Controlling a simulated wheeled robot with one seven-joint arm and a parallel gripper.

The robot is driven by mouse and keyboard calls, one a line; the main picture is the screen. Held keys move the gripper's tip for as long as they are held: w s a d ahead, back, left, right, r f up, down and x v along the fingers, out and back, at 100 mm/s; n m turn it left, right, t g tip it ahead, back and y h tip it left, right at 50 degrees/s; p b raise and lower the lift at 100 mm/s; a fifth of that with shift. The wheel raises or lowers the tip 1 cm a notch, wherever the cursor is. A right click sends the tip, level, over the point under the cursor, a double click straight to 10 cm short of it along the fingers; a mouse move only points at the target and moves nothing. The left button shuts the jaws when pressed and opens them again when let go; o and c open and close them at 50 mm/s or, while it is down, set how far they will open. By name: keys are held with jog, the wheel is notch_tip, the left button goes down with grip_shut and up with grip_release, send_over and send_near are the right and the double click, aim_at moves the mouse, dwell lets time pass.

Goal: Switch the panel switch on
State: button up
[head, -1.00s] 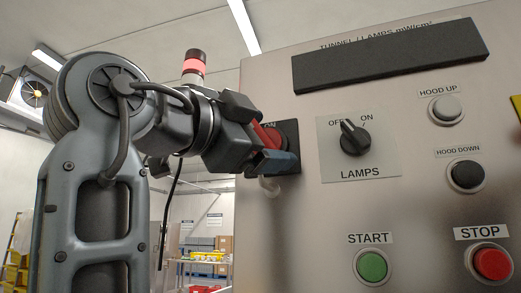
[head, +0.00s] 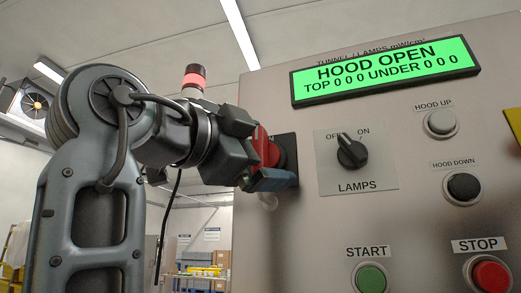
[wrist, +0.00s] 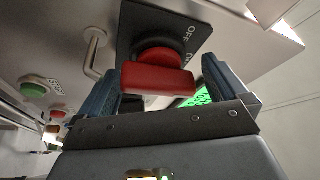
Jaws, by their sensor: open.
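The panel switch is a red rotary handle (head: 264,148) on a black plate (head: 291,152) at the left edge of the grey control panel. In the wrist view the red handle (wrist: 158,78) lies between my two fingers, and the black plate (wrist: 185,22) bears the words OFF and ON. My gripper (wrist: 160,85) is open around the handle, with a finger on each side; I cannot tell whether either finger touches it. In the head view my gripper (head: 262,160) partly hides the switch. The panel display (head: 385,70) is lit green and reads HOOD OPEN.
A LAMPS knob (head: 352,152) sits right of the switch, pointing near OFF. HOOD UP (head: 441,123), HOOD DOWN (head: 464,187), green START (head: 371,278) and red STOP (head: 490,275) buttons are farther right. A metal bracket (wrist: 95,52) stands out beside the switch.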

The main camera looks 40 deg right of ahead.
jog(key=shift+a, duration=0.1)
jog(key=v, duration=0.7)
jog(key=shift+a, duration=0.25)
jog(key=shift+s+f, duration=0.1)
